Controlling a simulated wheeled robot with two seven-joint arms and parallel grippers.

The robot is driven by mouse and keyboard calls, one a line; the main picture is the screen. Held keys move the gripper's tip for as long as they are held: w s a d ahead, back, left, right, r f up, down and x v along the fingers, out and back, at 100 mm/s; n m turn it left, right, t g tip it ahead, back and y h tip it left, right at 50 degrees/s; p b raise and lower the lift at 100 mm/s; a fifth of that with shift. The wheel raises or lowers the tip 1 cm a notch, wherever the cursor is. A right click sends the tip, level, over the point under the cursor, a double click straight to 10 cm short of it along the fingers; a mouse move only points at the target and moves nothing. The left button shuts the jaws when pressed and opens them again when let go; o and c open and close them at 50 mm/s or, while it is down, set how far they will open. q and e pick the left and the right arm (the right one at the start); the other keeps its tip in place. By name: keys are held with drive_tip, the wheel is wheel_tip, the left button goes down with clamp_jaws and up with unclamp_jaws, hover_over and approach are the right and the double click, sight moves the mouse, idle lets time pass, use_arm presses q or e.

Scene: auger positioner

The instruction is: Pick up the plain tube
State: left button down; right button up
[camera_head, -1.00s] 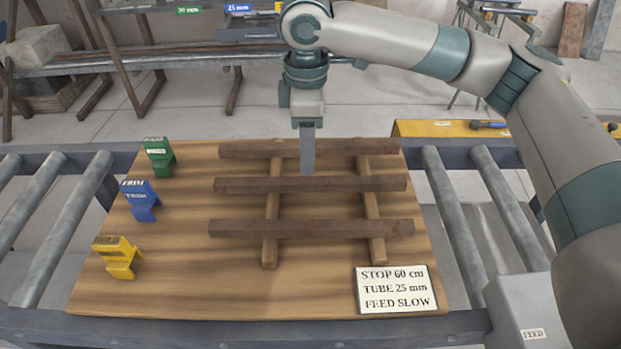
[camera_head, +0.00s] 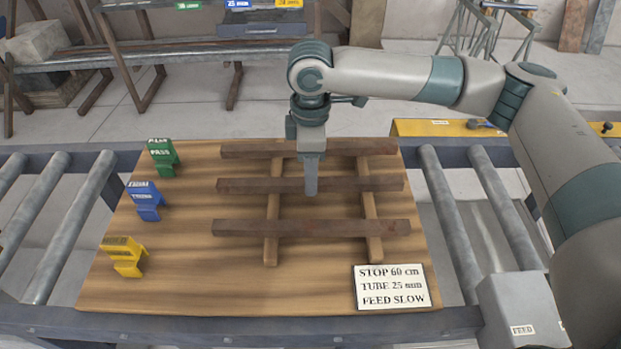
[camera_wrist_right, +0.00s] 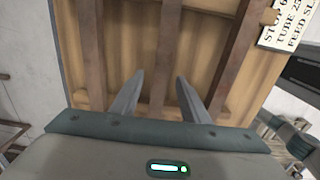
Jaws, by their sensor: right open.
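Three brown square-section tubes lie side by side across two wooden strips on the board: a far tube (camera_head: 240,150), a middle tube (camera_head: 250,186) and a near tube (camera_head: 250,228). I cannot tell for sure which is the plain one; the near one shows faint reddish marks. My right gripper (camera_head: 311,192) points down over the middle tube. In the right wrist view its open fingers (camera_wrist_right: 159,84) stand either side of the middle tube (camera_wrist_right: 168,45), with nothing held. Its exact height over the tube is hard to tell. My left gripper is out of view.
Green (camera_head: 163,158), blue (camera_head: 146,200) and yellow (camera_head: 124,256) stands line the left of the wooden board (camera_head: 180,285). A sign (camera_head: 391,287) reading "STOP 60 cm, TUBE 25 mm, FEED SLOW" is at the near right. Rollers (camera_head: 455,225) flank the board.

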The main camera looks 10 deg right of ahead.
drive_tip(key=shift+f, duration=0.7)
clamp_jaws()
drive_tip(key=shift+r, duration=0.1)
